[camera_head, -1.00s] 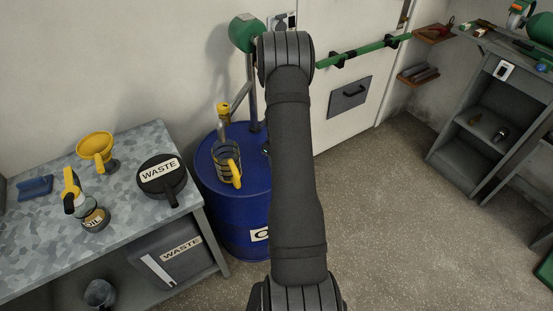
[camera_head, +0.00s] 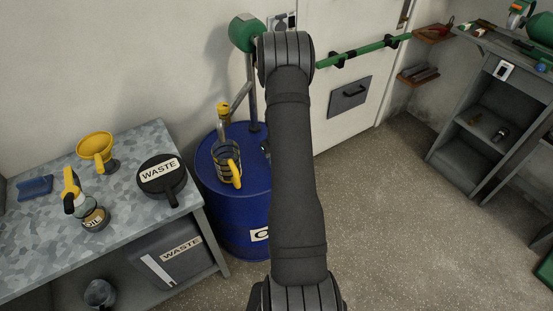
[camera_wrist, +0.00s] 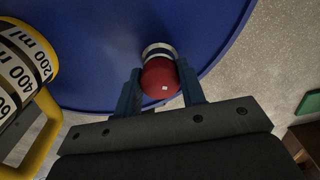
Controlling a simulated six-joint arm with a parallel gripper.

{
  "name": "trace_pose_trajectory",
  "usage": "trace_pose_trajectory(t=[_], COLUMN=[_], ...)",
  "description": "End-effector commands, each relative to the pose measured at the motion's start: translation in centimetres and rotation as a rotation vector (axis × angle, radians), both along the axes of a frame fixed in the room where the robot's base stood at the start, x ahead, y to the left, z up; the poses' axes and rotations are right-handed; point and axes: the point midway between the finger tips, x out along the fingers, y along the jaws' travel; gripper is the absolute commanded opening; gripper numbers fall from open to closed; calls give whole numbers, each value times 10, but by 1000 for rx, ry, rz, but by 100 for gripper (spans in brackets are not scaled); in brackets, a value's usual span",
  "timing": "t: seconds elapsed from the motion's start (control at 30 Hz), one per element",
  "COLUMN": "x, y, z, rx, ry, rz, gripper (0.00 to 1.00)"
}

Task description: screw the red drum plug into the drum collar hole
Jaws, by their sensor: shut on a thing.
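The red drum plug (camera_wrist: 160,80) shows in the wrist view, held between the two blue fingers of my gripper (camera_wrist: 160,92). My gripper is shut on it. The pale metal ring of the drum collar (camera_wrist: 157,49) shows right beside the plug, on the blue drum top (camera_wrist: 95,40). The plug covers part of the collar, so I cannot tell how deep it sits or whether the hole is engaged. In the head view the blue drum (camera_head: 232,220) stands at the centre left. My arm hides the plug, collar and gripper there.
A clear measuring jug with yellow handle (camera_head: 227,165) stands on the drum top; it also shows in the wrist view (camera_wrist: 18,70). A pump with a green head (camera_head: 246,33) rises behind. The workbench (camera_head: 130,205) holds a black waste container (camera_head: 162,178) and a yellow funnel (camera_head: 95,147).

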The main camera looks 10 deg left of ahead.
Motion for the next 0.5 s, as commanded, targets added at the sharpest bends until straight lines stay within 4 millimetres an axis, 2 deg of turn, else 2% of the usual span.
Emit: trace_pose_trajectory(t=[0.33,0.5], x=[0,0], y=[0,0], z=[0,0], rx=[0,0], ry=[1,2], rz=[-38,-148], gripper=[24,23])
